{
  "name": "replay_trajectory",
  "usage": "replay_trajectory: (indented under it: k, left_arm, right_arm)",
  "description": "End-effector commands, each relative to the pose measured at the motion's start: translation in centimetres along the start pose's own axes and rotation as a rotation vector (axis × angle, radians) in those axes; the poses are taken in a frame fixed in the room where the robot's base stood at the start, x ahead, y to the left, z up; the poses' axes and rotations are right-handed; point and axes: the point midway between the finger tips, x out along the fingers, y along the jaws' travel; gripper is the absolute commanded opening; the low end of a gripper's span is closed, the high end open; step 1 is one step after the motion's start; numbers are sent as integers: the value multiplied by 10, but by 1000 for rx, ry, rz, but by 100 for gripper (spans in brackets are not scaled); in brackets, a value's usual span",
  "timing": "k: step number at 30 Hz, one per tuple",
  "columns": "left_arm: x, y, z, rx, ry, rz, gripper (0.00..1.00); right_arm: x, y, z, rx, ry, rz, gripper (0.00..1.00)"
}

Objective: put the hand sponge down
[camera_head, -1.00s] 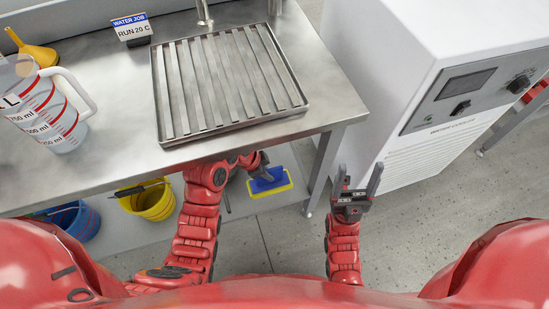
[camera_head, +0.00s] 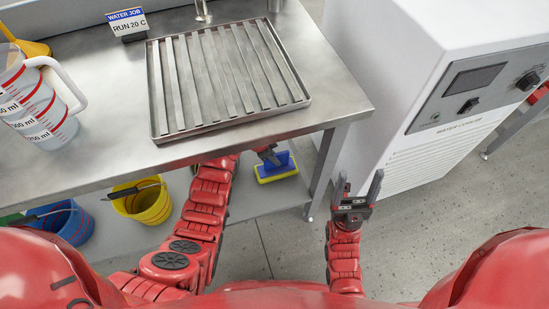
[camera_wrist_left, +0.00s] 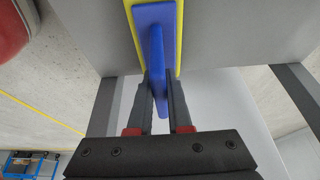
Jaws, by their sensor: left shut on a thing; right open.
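The hand sponge (camera_head: 277,170) has a blue back and handle and a yellow pad. It is at the lower shelf (camera_head: 236,203) under the bench, near its right end. My left gripper (camera_head: 268,154) reaches in below the bench edge and is shut on the handle. In the left wrist view, the sponge (camera_wrist_left: 155,25) has its handle between the fingers (camera_wrist_left: 158,88), with the yellow pad facing a grey surface. I cannot tell whether the pad touches the shelf. My right gripper (camera_head: 358,187) is open and empty, right of the bench leg.
The steel bench (camera_head: 345,108) overhangs the shelf and carries a slatted tray (camera_head: 157,112), a measuring jug (camera_head: 35,105) and a sign (camera_head: 128,25). A yellow bucket (camera_head: 143,202) and a blue bucket (camera_head: 66,222) stand left on the shelf. A white machine (camera_head: 385,60) stands right.

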Motion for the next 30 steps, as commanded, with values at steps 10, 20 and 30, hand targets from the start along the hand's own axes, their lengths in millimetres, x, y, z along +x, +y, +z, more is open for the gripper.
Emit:
replay_trajectory:
  k: [10,20,30]
  left_arm:
    - [2,0,1,-1,0,0,47]
    - [-2,0,-1,0,0,-1,47]
    - [-60,0,16,-9,-2,0,47]
  right_arm:
    - [-1,0,0,-1,2,-3,70]
    - [2,0,0,0,0,0,70]
    - [23,1,-4,0,0,0,70]
